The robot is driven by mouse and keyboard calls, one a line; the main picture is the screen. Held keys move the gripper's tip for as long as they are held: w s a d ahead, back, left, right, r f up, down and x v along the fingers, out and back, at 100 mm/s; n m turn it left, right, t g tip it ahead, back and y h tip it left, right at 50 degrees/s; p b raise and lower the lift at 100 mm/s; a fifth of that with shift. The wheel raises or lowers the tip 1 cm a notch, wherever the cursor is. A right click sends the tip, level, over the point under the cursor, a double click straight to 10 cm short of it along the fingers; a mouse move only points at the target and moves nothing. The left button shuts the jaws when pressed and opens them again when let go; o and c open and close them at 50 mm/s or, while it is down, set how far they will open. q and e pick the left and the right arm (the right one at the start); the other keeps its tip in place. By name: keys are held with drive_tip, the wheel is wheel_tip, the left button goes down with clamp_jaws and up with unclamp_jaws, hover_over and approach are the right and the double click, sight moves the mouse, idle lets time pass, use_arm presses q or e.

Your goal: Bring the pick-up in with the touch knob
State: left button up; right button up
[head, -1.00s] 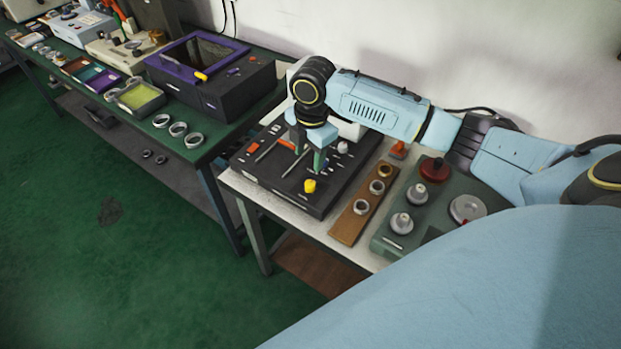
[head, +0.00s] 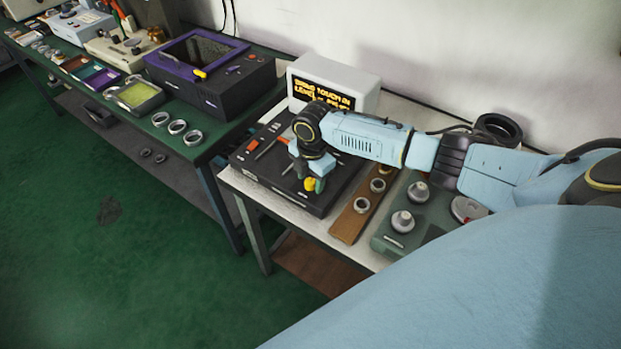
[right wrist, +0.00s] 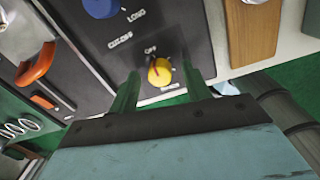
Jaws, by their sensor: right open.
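The yellow touch knob (head: 310,184) sits near the front right corner of the dark instrument panel (head: 283,195). My right gripper (head: 311,183) is over it. In the right wrist view the knob (right wrist: 159,72) lies between and just beyond the two open green fingers of the gripper (right wrist: 163,90), with room on both sides. "OFF" is printed above the knob, and a red mark shows on it. The screen (head: 325,95) behind shows orange text, partly hidden by my arm, with "TOUCH IN" legible. I cannot make out the pick-up. My left gripper is out of view.
A wooden strip with several rings (head: 348,224) and a green block with grey knobs (head: 384,240) stand right of the panel. An orange handle (right wrist: 36,66) and a blue knob (right wrist: 101,7) are on the panel. A green bench (head: 150,125) with rings stands at the left.

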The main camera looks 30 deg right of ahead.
drive_tip(key=shift+f, duration=0.15)
drive_tip(key=shift+c, duration=0.5)
drive_tip(key=c, duration=0.9)
drive_tip(key=shift+r+m+p, duration=0.2)
drive_tip(key=shift+m+p, duration=1.1)
drive_tip(key=shift+p, duration=0.15)
drive_tip(key=m+p, duration=0.2)
drive_tip(key=m, duration=0.1)
drive_tip(key=shift+a+m+p, duration=0.1)
drive_tip(key=shift+m+p, duration=0.2)
drive_tip(key=shift+p, duration=0.1)
drive_tip(key=m+p, duration=0.2)
drive_tip(key=m, duration=0.1)
drive_tip(key=shift+m, duration=0.3)
drive_tip(key=shift+f+m+p, duration=0.15)
drive_tip(key=shift+m+p, duration=0.8)
drive_tip(key=shift+m, duration=0.95)
drive_tip(key=o, duration=1)
